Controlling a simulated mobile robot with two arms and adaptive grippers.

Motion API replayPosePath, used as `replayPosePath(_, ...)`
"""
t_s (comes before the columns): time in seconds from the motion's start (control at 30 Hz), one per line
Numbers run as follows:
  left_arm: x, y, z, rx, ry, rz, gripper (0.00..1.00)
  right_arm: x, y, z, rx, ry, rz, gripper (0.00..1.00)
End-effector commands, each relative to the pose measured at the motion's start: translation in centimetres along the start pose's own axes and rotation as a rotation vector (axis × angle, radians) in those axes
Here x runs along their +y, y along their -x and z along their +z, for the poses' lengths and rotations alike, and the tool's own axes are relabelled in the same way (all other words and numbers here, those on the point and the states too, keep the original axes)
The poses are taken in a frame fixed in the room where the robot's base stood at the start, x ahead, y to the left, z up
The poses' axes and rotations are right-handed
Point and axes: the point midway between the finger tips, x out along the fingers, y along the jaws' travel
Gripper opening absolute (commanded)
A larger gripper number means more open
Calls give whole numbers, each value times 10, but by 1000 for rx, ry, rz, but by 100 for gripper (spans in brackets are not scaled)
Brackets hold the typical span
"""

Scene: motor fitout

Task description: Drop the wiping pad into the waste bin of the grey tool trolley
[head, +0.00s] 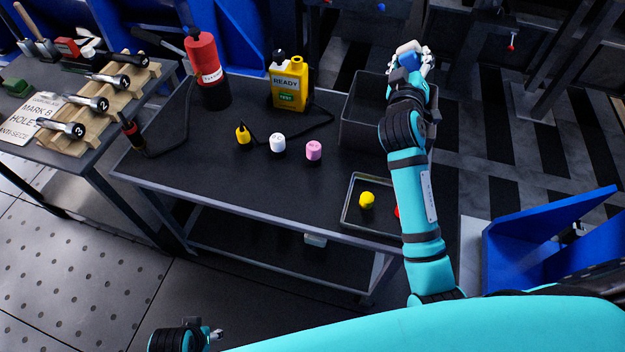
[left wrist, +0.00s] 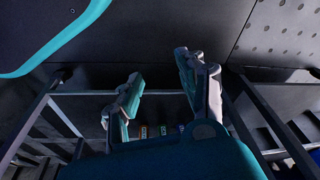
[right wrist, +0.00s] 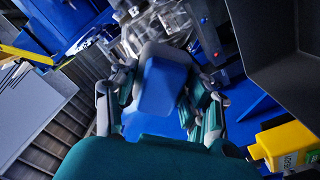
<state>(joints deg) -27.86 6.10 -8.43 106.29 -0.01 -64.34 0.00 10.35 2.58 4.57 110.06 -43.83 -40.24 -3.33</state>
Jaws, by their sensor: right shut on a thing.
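The wiping pad, blue and pale grey, (right wrist: 163,82) is between the fingers of my right gripper (head: 412,58). The pad also shows as a small blue and white patch in the head view (head: 407,47). The waste bin (head: 362,130) is a dark open box at the right end of the grey tool trolley (head: 225,160). My right gripper is raised at the bin's far right side, its arm hiding part of the bin. The bin's dark wall shows at right in the right wrist view (right wrist: 285,45). My left gripper (left wrist: 163,92) is open and empty, low before the trolley.
A yellow bottle (head: 290,90) and a red bottle (head: 203,65) stand on the trolley. Small yellow, white and pink (head: 314,151) caps stand in front. A shallow tray (head: 350,212) holds a yellow piece (head: 367,200). A bench with numbered tools (head: 85,105) is at left.

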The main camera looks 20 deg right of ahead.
Motion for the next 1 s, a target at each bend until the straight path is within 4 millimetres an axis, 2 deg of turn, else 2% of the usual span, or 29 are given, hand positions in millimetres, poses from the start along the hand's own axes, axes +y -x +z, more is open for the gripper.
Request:
replayPosePath(0.3,-2,44,-17,29,4,-4,40,-11,0,12,1,1,0,16)
replayPosePath(0.7,-5,102,-25,59,8,-10,40,-21,0,24,1,2,0,16)
replayPosePath(1.0,-5,125,-20,72,10,-13,40,-34,0,38,1,1,0,16)
